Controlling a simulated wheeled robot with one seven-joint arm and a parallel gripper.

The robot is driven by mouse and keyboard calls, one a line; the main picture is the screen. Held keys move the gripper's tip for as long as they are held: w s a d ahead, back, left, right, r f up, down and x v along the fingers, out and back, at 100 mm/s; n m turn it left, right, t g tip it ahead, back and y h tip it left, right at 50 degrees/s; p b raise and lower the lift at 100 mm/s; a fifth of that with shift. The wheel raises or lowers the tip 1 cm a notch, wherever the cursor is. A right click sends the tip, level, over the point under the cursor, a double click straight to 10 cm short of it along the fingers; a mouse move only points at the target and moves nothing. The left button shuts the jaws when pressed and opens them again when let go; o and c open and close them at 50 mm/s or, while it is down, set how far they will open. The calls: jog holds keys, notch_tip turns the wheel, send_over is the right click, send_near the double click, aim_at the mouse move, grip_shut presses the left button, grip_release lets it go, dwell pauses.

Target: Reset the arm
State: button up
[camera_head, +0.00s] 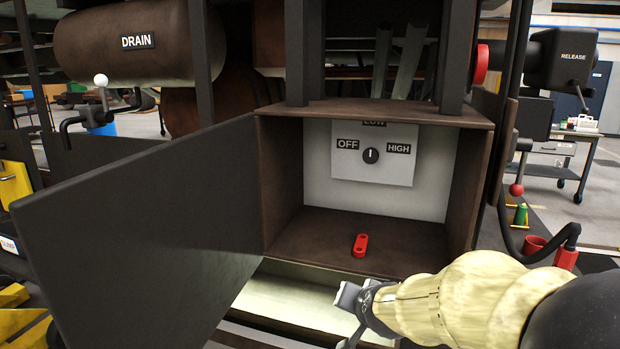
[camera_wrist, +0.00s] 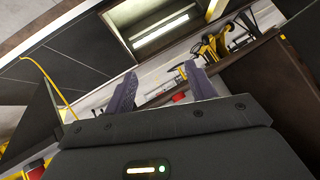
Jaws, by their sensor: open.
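A red tag-like piece (camera_head: 360,245) with two holes lies on the floor of the box, apart from my gripper. Inside, a knob (camera_head: 371,155) on a white panel (camera_head: 400,175) stands among OFF, LOW and HIGH labels. Its white mark points up.
The box's dark door (camera_head: 140,235) stands open to the left of my gripper. A tank (camera_head: 140,42) marked DRAIN and a white-knobbed lever (camera_head: 100,80) are upper left. A RELEASE unit (camera_head: 560,57) is upper right. A red-ended hose (camera_head: 565,257) hangs at right.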

jog(key=s+d+f+n+g, duration=0.2)
jog(key=s+d+f+g, duration=0.15)
jog(key=s+f, duration=0.35)
jog(key=s+d+f+n+g, duration=0.2)
jog(key=s+f+g, duration=0.25)
jog(key=s, duration=0.55)
notch_tip(320, 180, up, 14)
jog(key=w+p, duration=0.1)
jog(key=p, duration=1.2)
jog(key=shift+f+t+h, duration=0.25)
jog(key=shift+t+h, duration=0.15)
jog(key=shift+a, duration=0.1)
